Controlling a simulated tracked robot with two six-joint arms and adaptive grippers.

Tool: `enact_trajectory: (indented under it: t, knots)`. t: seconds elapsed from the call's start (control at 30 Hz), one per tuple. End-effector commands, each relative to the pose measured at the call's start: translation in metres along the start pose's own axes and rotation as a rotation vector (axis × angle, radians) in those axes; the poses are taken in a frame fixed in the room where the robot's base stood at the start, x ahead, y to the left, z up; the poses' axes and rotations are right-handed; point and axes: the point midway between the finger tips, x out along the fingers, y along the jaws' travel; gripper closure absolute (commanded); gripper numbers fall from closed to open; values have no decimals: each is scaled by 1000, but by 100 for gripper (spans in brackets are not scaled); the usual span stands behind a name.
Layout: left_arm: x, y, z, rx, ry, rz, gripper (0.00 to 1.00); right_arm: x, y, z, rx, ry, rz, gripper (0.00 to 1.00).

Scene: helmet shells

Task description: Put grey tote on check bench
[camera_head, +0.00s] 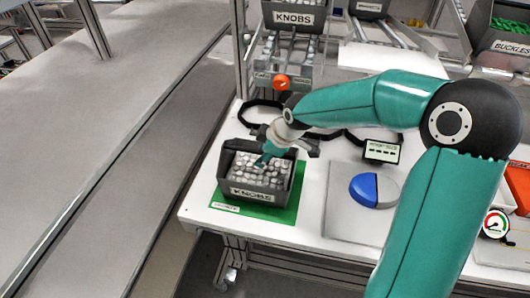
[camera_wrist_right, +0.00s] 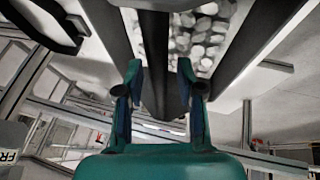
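A grey tote labelled KNOBS (camera_head: 225,173), filled with pale knobs, stands upright on a green mat (camera_head: 285,214) near the front left of a white bench (camera_head: 197,196). My right gripper (camera_head: 268,157) reaches down at the tote's far side, its teal tip over the knobs. In the right wrist view its fingers (camera_wrist_right: 159,75) stand apart on either side of a dark wall, with gaps showing; knobs lie to the right of that wall. The fingers do not look closed on it. My left gripper is not in view. I cannot tell which surface is the check bench.
A long grey surface (camera_head: 90,150) runs along the left, mostly clear, across a gap. A second KNOBS tote (camera_head: 293,17) sits on the rack behind.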

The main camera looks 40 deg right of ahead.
Motion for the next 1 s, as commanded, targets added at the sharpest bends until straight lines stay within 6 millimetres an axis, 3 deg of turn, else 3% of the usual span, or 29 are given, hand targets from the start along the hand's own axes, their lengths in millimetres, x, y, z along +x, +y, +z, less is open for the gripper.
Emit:
enact_trajectory:
  t: [0.27, 0.7, 1.0]
  knots:
    - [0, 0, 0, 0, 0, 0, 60, -23, 2, -1, 1, 3, 5, 63]
    - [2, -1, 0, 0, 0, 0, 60, -106, 1, -1, 1, 3, 4, 63]
    - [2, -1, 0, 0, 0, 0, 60, -122, 0, 0, 0, 1, 0, 63]
